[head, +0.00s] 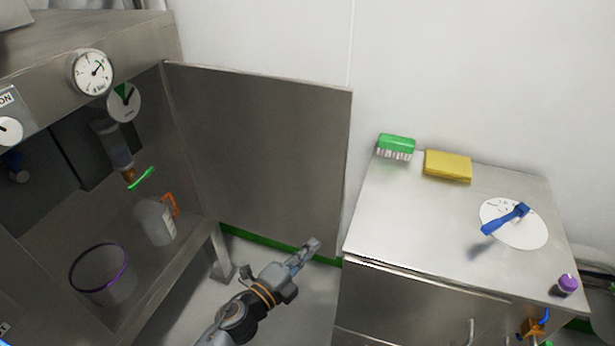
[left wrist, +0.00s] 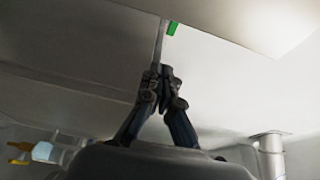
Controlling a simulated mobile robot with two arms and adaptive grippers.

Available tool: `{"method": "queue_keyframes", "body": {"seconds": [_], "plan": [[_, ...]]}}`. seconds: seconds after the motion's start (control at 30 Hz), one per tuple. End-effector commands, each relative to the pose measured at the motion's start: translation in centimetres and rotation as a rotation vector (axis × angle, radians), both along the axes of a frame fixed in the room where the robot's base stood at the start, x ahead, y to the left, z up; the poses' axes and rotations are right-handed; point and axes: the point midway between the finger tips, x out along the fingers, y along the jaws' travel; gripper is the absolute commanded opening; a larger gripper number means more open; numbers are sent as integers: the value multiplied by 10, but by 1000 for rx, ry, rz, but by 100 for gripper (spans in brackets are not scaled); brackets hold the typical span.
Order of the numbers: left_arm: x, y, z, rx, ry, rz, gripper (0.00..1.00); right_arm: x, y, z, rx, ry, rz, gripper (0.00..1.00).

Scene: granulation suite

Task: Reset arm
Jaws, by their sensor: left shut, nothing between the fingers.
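My left gripper (head: 311,247) is in the lower middle of the head view, in the gap between the steel cabinet and the steel counter. Its fingers are closed together with nothing between them. My right gripper is not seen in either view.
An open cabinet door (head: 265,160) stands behind my left gripper. The cabinet holds a white bottle (head: 155,222) and a purple-rimmed container (head: 103,275). The counter (head: 400,225) bears a green brush (head: 396,143), a yellow sponge (head: 447,166), a white disc (head: 528,236) with a blue tool (head: 507,218), and a purple-capped item (head: 567,284).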

Motion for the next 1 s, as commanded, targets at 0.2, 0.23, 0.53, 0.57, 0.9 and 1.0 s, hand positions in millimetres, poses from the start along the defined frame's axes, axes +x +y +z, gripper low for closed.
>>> {"method": "queue_keyframes", "body": {"seconds": [0.2, 0.23, 0.53, 0.57, 0.9, 1.0], "plan": [[2, 11, -22, -22, 74, 39, 0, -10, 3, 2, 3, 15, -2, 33], [2, 17, -33, -33, 111, 58, 0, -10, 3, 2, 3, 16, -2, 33], [-47, 112, -214, -247, 687, 424, 0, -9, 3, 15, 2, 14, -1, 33], [-58, 122, -232, -269, 744, 468, 0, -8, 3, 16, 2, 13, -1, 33], [-246, 209, -390, -493, 1300, 993, 0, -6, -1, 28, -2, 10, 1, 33], [-313, 224, -417, -548, 1431, 1154, 0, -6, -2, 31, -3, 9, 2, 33]]}}
